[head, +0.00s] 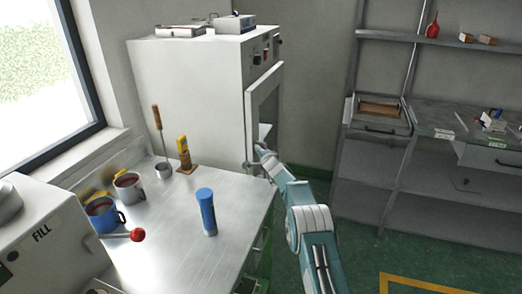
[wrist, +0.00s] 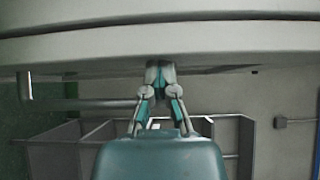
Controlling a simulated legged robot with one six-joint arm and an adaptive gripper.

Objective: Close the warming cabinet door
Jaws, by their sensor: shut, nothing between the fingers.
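The warming cabinet (head: 190,80) is a white box at the back of the metal counter in the head view. Its framed door (head: 264,82) stands open at the cabinet's right side, with a dark gap behind it. My gripper (head: 262,154) is at the door's lower part, close to its handle (head: 248,152). In the wrist view my gripper (wrist: 159,72) is shut with its fingertips together and empty. A broad pale surface (wrist: 150,45), likely the door, spans the top there. I cannot tell whether the fingertips touch it.
A grey shelf unit (head: 420,180) with drawers stands at right. Green floor (head: 350,255) lies between.

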